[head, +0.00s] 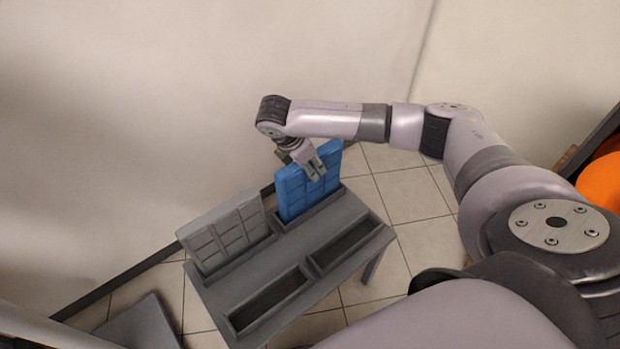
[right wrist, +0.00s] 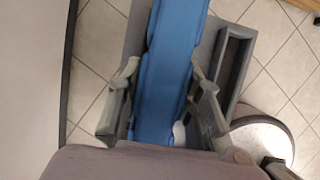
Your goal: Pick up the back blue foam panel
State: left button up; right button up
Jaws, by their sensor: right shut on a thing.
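The blue foam panel (head: 295,194) stands upright in a back slot of the grey rack table in the head view. My right gripper (head: 316,167) reaches down over its top edge from the right arm and is shut on it. In the right wrist view the panel (right wrist: 172,70) runs between the two fingers of the gripper (right wrist: 160,105), one finger on each side. The panel's lower edge is hidden in its slot. My left gripper is not in view.
A grey panel (head: 226,233) stands in the other back slot of the rack table (head: 293,252). Two front slots are empty. A wall rises close behind the table. A grey flat object (head: 139,326) lies at lower left. An orange round thing (head: 603,182) is at far right.

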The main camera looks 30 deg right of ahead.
grip_shut()
dwell(0.5)
